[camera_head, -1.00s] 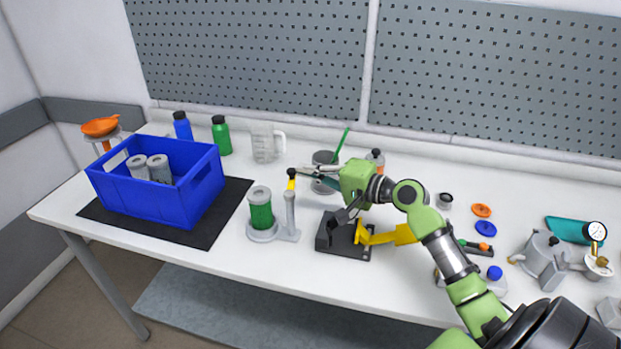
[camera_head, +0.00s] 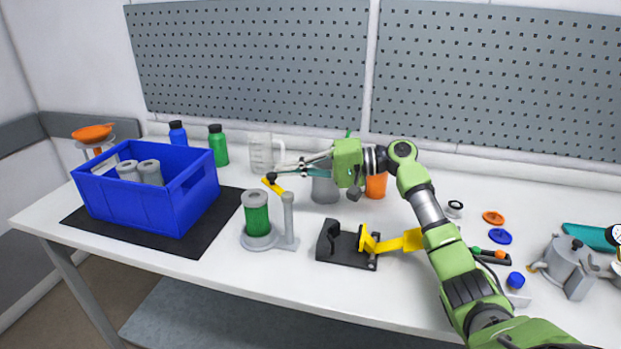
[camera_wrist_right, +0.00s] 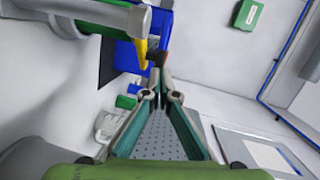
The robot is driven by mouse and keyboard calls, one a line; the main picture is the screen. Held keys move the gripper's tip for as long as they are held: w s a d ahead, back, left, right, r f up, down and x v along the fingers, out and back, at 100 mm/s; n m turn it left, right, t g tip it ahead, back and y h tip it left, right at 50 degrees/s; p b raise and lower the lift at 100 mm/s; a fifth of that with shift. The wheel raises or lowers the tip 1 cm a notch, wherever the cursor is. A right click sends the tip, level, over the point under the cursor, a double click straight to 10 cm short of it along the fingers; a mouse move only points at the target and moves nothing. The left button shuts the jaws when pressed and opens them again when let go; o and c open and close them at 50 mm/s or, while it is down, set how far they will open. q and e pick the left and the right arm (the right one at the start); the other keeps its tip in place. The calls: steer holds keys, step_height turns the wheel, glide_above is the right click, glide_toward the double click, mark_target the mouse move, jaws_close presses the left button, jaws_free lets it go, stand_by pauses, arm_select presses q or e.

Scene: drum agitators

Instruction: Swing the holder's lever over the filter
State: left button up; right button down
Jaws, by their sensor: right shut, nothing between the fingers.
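The holder has a light grey round base (camera_head: 258,242) with a post (camera_head: 288,215) on its right side. A green filter with grey ends (camera_head: 256,216) stands upright in it. The yellow lever (camera_head: 276,187) with a black knob (camera_head: 271,178) reaches from the post top to the back left, behind the filter's top rather than across it. My right gripper (camera_head: 279,173) is shut and empty, its fingertips at the knob; contact is unclear. In the right wrist view the closed fingertips (camera_wrist_right: 163,88) are just below the knob (camera_wrist_right: 158,60). My left gripper is out of view.
A blue crate (camera_head: 150,208) with grey cylinders stands left on a dark mat (camera_head: 120,241). A clear jug (camera_head: 262,152) and a grey cup (camera_head: 325,190) are behind. A black fixture with a yellow handle (camera_head: 348,247) sits right of the holder.

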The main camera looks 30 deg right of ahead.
steer(key=shift+w+a+p, duration=0.15)
steer(key=shift+w+a, duration=0.1)
steer(key=shift+a, duration=0.5)
steer(key=shift+w+a+p, duration=0.15)
steer(key=shift+w+a, duration=0.1)
steer(key=shift+a, duration=0.45)
stand_by(0.6)
steer(key=v, duration=1.2)
steer(key=shift+r, duration=0.1)
